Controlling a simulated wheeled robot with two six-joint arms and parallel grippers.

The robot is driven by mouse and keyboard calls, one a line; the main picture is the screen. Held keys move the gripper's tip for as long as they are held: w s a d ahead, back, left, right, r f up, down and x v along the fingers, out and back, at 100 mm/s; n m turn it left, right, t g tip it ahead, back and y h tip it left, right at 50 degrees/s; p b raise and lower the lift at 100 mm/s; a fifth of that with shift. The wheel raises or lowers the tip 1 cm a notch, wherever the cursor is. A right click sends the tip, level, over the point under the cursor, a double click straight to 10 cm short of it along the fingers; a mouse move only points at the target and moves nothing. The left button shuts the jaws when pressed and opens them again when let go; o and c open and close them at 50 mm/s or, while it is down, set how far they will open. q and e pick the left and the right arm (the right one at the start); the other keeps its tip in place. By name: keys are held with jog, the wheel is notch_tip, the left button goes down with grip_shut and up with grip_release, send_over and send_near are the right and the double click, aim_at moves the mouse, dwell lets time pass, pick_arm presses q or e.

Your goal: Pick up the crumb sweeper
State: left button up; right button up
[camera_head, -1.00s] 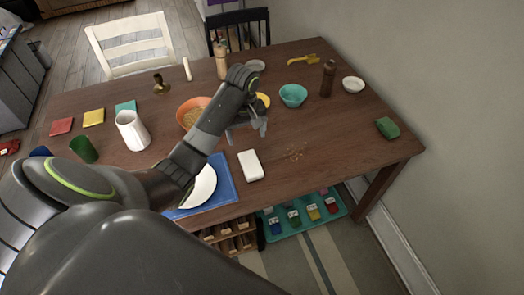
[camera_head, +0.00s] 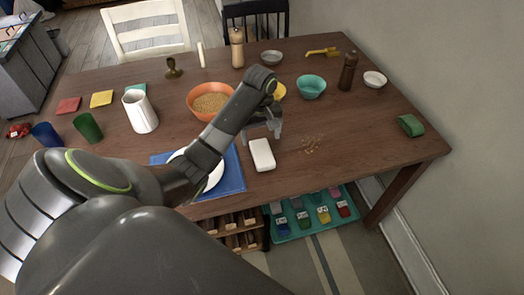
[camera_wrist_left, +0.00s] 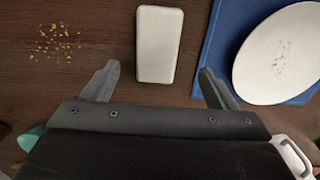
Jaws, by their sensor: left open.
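The crumb sweeper, which I take to be the white rounded block (camera_head: 262,155), lies flat on the wooden table, right of the blue placemat (camera_head: 232,176). In the left wrist view the block (camera_wrist_left: 159,42) is upper centre, its near end between the fingertips. My left gripper (camera_head: 262,128) is open and empty, just beyond the block's far end in the head view. In the left wrist view the open fingers (camera_wrist_left: 159,86) lie to either side of that end; I cannot tell their height above the table. My right gripper is out of view.
Crumbs (camera_head: 311,145) lie right of the block. A white plate (camera_wrist_left: 283,55) with crumbs sits on the placemat. An orange bowl (camera_head: 198,100), teal bowl (camera_head: 312,86), pepper mill (camera_head: 348,71) and green sponge (camera_head: 410,125) stand around. The table's right front is clear.

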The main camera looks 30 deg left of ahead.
aim_at(262, 151)
pick_arm(q)
notch_tip(262, 151, down, 4)
jog(key=b, duration=0.2)
jog(key=shift+r+b, duration=0.15)
jog(key=shift+b, duration=0.15)
notch_tip(262, 151, down, 5)
jog(key=shift+w+d+f, duration=0.1)
jog(key=shift+w, duration=0.05)
jog(key=c, duration=1.1)
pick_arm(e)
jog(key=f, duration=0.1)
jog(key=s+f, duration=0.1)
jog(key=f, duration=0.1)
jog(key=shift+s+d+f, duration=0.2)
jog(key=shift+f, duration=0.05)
